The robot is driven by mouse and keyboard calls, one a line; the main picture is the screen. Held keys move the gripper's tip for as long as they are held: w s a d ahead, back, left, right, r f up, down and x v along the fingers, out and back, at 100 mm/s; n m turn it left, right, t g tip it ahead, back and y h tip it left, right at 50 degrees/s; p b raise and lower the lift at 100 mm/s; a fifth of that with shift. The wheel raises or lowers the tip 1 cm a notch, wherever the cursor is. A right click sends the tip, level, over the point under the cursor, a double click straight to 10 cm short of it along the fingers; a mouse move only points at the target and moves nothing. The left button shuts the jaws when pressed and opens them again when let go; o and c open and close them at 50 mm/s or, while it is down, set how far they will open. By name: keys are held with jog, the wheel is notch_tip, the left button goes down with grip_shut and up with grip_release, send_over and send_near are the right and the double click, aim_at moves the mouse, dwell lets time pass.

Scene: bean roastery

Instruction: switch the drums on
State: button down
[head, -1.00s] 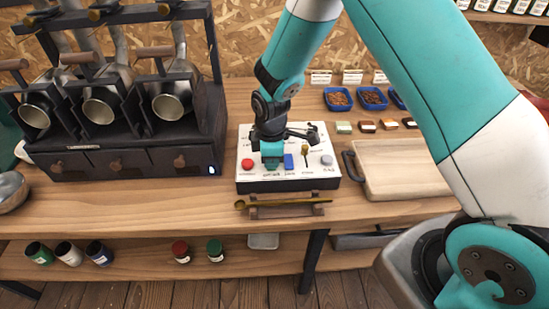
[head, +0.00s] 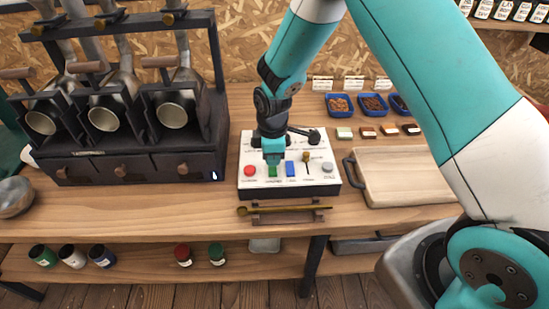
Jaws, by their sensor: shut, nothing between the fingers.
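A white control box (head: 259,188) with a dark base stands on the wooden bench. On its top are a red button (head: 249,170), a green switch (head: 272,171), a blue switch (head: 290,169), a brass-knobbed lever (head: 305,158) and a grey button (head: 327,168). My gripper (head: 272,157) is shut and empty, pointing down just behind and above the green switch. I cannot tell whether it touches the switch. Part of the box's back is hidden behind my gripper. The black roaster (head: 125,154) with three metal drums (head: 172,113) stands at left. A small whitish light (head: 214,175) shows on its front.
A brass scoop (head: 285,209) lies on a wooden rest in front of the box. A wooden tray (head: 400,170) is at right. Blue bean dishes (head: 374,105) and small sample blocks stand behind it. Jars (head: 217,254) stand on the lower shelf.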

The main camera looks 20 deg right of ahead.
aim_at(273, 168)
notch_tip(273, 168, up, 12)
jog(key=b, duration=0.1)
jog(key=shift+r, duration=0.15)
jog(key=s+a+r+m+y, duration=0.1)
jog(key=s+r, duration=0.3)
jog(key=s, duration=0.4)
jog(key=s+a+r+m+y, duration=0.1)
jog(key=s+r+m, duration=0.3)
jog(key=s, duration=0.5)
jog(key=s+a+r+m+y, duration=0.2)
jog(key=s+r, duration=0.3)
jog(key=s, duration=0.4)
jog(key=shift+a+r, duration=0.15)
jog(key=shift+r, duration=0.05)
jog(key=shift+w, duration=0.1)
